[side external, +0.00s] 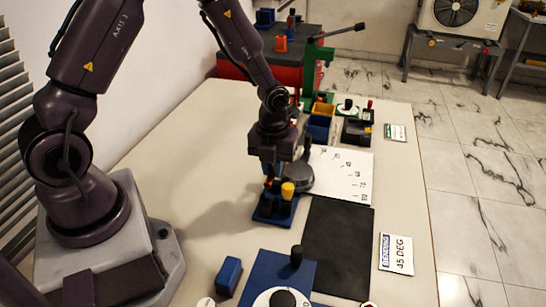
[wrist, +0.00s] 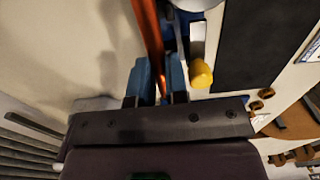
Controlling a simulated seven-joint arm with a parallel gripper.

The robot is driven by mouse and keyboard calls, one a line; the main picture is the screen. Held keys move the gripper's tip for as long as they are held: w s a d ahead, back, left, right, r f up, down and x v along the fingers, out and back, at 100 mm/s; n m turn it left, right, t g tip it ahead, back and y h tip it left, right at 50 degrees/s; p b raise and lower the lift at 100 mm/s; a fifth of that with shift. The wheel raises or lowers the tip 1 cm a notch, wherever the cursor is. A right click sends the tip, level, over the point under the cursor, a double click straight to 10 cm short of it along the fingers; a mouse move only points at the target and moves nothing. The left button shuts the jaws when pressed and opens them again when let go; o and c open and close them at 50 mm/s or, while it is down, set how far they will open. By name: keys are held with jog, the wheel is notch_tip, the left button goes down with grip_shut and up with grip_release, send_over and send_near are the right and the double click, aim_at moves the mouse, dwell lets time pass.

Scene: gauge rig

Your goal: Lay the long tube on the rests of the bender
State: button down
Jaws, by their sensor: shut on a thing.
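A copper-coloured tube (wrist: 149,35) runs up the wrist view between the two blue fingers of my gripper (wrist: 158,83), which is shut on it. The tube's far end leaves the frame at the top. In the side view my gripper (side external: 273,180) points down close above a blue base with black blocks and a yellow knob (side external: 288,190); the tube is mostly hidden there. The yellow knob also shows just right of the fingers in the wrist view (wrist: 201,75). I cannot tell for certain which fixture is the bender, or whether the tube touches any rests.
A black mat (side external: 337,245) and a "BENDING 45 DEG" card (side external: 396,254) lie right of my gripper. A blue plate with a dial (side external: 265,278) is in front. A white marked sheet (side external: 343,172), several bins and a green lever device (side external: 311,68) stand behind.

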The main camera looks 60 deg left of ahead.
jog(key=shift+f, duration=2.35)
jog(key=c, duration=1.1)
grip_release()
jog(key=shift+o, duration=0.2)
notch_tip(320, 180, up, 13)
